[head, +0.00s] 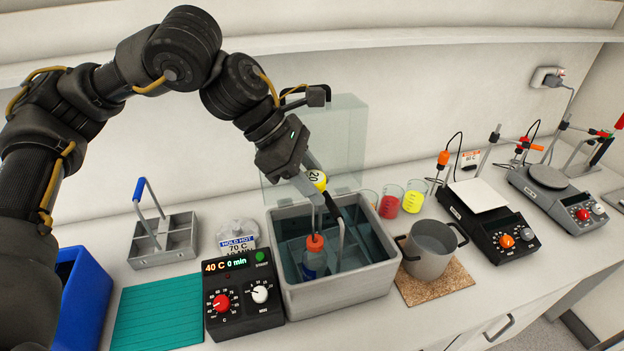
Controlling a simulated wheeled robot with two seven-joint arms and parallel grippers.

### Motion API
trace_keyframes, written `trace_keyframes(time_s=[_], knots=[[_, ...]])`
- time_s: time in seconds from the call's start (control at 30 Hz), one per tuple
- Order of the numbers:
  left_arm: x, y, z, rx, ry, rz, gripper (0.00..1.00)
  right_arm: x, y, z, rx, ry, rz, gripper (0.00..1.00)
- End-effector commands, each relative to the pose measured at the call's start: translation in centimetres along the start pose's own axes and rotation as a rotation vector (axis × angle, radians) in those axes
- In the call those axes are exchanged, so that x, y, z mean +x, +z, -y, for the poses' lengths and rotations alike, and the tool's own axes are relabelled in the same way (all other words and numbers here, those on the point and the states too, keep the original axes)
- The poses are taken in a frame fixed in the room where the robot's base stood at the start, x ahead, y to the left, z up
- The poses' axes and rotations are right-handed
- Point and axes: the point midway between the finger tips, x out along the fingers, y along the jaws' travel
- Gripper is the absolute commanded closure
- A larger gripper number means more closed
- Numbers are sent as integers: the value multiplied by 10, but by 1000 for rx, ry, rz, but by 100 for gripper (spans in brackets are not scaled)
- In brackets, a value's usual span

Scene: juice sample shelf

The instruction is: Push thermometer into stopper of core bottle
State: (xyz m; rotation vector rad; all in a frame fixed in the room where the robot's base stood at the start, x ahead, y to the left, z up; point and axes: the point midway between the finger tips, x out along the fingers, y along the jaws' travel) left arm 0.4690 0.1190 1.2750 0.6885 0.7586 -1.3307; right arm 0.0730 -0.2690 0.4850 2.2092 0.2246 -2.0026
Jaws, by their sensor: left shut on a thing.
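My left gripper (323,199) reaches over the water bath (345,287) from above and is shut on the thermometer. My right gripper is out of view.
A control box (242,296) reading 40 C stands left of the bath, and a metal pot (430,250) on a cork mat (447,284) stands right. The clear lid (345,125) is raised behind. Beakers of red (389,203) and yellow (413,198) liquid stand behind the pot.

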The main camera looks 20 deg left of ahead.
Motion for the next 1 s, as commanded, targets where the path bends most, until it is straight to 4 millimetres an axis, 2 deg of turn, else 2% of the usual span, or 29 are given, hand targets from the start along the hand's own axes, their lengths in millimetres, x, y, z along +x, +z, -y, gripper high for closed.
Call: trace_keyframes(time_s=[0.6,1.0], knots=[[2,2,-14,-8,-9,-3,93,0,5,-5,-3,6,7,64],[5,0,-14,-7,-9,-3,93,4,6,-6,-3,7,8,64]])
